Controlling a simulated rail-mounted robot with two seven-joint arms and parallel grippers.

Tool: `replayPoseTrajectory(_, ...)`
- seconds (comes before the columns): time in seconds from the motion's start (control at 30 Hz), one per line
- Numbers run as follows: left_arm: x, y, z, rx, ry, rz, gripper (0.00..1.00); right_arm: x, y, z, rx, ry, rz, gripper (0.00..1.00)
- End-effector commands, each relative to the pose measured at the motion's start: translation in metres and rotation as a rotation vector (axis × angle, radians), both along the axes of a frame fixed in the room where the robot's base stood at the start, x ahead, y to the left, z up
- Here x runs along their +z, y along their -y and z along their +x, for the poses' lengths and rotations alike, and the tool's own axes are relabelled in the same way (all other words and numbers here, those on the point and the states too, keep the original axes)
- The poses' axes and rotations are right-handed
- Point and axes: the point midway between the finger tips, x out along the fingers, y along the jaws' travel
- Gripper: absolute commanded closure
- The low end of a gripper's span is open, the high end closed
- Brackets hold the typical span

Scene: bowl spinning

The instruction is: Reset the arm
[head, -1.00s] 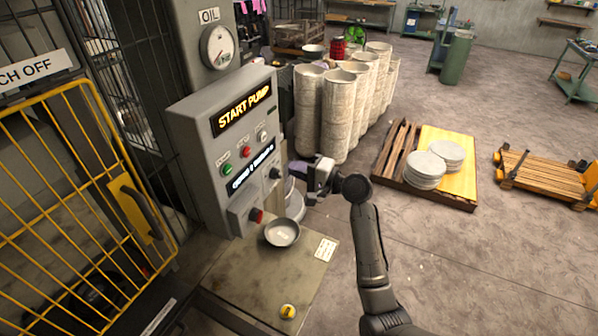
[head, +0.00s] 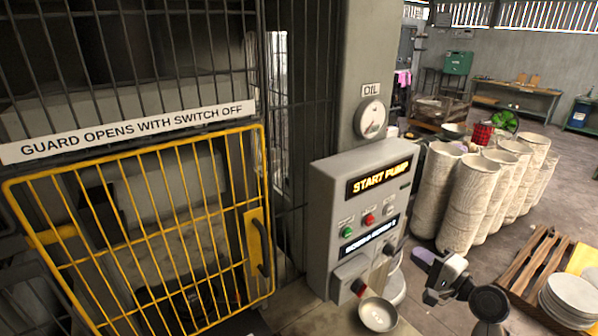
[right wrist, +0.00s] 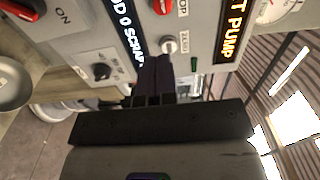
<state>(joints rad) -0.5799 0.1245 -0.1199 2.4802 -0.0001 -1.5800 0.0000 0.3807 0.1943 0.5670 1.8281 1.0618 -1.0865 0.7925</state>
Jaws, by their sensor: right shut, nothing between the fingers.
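My right gripper (head: 418,256) is just right of the grey control panel (head: 328,215), near its dark knob (head: 389,249). Its dark fingers (right wrist: 152,80) are together and empty in the right wrist view, pointing at the panel face. The dark knob also shows there (right wrist: 102,72), left of the fingertips. I cannot tell whether the fingertips touch the panel. My left gripper is not in view.
A yellow-barred guard door (head: 150,235) stands at left. A pale bowl (head: 377,314) sits below the panel's red switch (head: 358,287). Tall stacks (head: 465,200) stand behind the gripper, and a pallet with plates (head: 568,296) is at lower right.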

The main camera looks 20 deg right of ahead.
Motion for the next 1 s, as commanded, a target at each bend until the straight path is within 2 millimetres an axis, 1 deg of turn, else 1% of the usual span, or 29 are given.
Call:
replayPoseTrajectory(0.17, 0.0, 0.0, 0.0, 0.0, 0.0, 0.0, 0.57, 0.0, -0.001, 0.0, 0.003, 0.016, -0.06, 1.0)
replayPoseTrajectory(0.27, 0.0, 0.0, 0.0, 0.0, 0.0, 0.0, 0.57, -0.007, -0.004, -0.001, 0.029, 0.015, -0.184, 1.0)
replayPoseTrajectory(0.33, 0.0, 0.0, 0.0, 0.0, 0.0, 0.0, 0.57, -0.018, -0.002, -0.003, 0.036, -0.02, -0.344, 1.0)
replayPoseTrajectory(0.4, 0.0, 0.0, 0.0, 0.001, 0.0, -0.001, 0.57, -0.022, 0.0, -0.009, 0.032, -0.059, -0.546, 1.0)
replayPoseTrajectory(0.47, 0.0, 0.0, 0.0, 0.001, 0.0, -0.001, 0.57, -0.022, -0.003, -0.014, 0.035, -0.09, -0.705, 1.0)
replayPoseTrajectory(0.5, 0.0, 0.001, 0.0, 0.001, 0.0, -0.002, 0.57, -0.02, -0.007, -0.016, 0.041, -0.109, -0.802, 1.0)
replayPoseTrajectory(0.6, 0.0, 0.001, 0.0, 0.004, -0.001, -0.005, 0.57, -0.014, -0.021, -0.023, 0.057, -0.147, -1.021, 1.0)
replayPoseTrajectory(0.67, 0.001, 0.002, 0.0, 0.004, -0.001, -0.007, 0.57, -0.011, -0.031, -0.028, 0.067, -0.172, -1.139, 1.0)
replayPoseTrajectory(0.77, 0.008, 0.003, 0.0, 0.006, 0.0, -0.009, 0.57, -0.013, -0.051, -0.043, 0.099, -0.229, -1.317, 1.0)
replayPoseTrajectory(0.87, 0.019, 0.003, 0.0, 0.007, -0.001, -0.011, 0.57, -0.024, -0.078, -0.067, 0.153, -0.298, -1.477, 1.0)
replayPoseTrajectory(0.9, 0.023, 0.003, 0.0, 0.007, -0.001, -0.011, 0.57, -0.03, -0.088, -0.079, 0.176, -0.326, -1.524, 1.0)
replayPoseTrajectory(0.97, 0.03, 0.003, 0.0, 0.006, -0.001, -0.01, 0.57, -0.039, -0.104, -0.096, 0.209, -0.358, -1.579, 1.0)
replayPoseTrajectory(1.0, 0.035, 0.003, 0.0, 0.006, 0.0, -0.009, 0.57, -0.045, -0.114, -0.109, 0.235, -0.379, -1.606, 1.0)
